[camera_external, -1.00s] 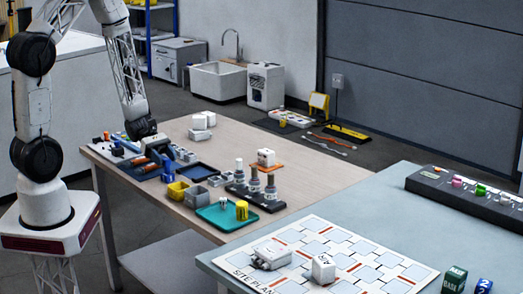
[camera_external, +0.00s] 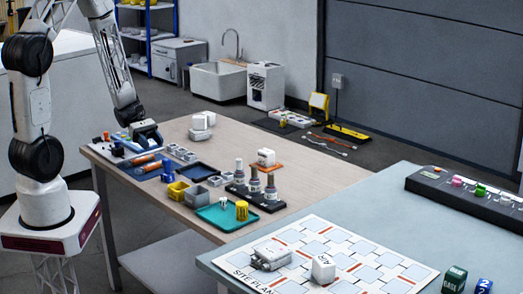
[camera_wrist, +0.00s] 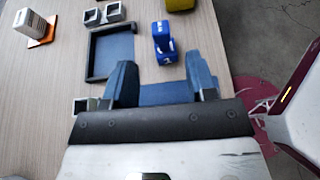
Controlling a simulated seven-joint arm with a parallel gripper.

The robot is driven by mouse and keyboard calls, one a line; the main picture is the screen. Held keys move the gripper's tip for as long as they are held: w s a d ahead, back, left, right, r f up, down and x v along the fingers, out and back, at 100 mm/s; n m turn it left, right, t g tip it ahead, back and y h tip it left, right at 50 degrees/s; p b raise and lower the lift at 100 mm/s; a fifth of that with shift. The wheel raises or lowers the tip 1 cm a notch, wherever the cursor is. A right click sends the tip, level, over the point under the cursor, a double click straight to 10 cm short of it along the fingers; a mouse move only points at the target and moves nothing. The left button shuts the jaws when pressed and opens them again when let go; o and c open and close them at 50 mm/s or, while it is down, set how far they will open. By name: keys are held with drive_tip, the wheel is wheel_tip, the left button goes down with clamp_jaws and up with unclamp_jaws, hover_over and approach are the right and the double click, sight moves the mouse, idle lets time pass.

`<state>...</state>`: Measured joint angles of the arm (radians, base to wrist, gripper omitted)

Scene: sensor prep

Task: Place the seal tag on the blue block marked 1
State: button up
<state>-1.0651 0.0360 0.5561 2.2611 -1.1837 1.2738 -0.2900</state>
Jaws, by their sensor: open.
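In the wrist view a blue block (camera_wrist: 166,57) with a white 1 lies just beyond my fingertips, with white lettering on its far part. My gripper (camera_wrist: 161,72) is open, its two blue-grey fingers apart with nothing held between them. In the external view my gripper (camera_external: 144,131) is over the far left end of the wooden table, partly hiding things there. I cannot pick out the seal tag in either view. Another blue block (camera_external: 484,287), marked 2, stands at the lower right of the external view.
A dark tray (camera_wrist: 92,70) lies left of the blue block in the wrist view. Yellow and grey bins (camera_external: 177,192), a teal tray (camera_external: 207,217) and bottles on a black rack (camera_external: 262,204) stand on the wooden table. A site plan board (camera_external: 340,240) lies on the grey table.

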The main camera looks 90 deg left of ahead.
drive_tip(key=shift+s+a+r, duration=0.1)
drive_tip(key=shift+a+r, duration=0.15)
drive_tip(key=shift+d+f, duration=0.1)
drive_tip(key=shift+d, duration=0.05)
idle(0.4)
drive_tip(key=w+d+r+m+g+y, duration=0.1)
drive_tip(key=d+r+m+g, duration=0.3)
drive_tip(key=d+r+m, duration=0.4)
drive_tip(key=w+d+r+m+g+y, duration=0.15)
drive_tip(key=d+r+m+g, duration=0.3)
drive_tip(key=d, duration=0.45)
drive_tip(key=s+d+r+m+t+y, duration=0.1)
drive_tip(key=s+d+r+m+y, duration=0.2)
drive_tip(key=d+r+m, duration=0.3)
drive_tip(key=s+d+r+m+y, duration=0.3)
drive_tip(key=d+r+m, duration=0.3)
drive_tip(key=r+m, duration=0.2)
drive_tip(key=shift+s+d+r+m+t+y, duration=0.35)
drive_tip(key=shift+s+r+y, duration=0.05)
drive_tip(key=shift+r+y, duration=0.15)
idle(0.5)
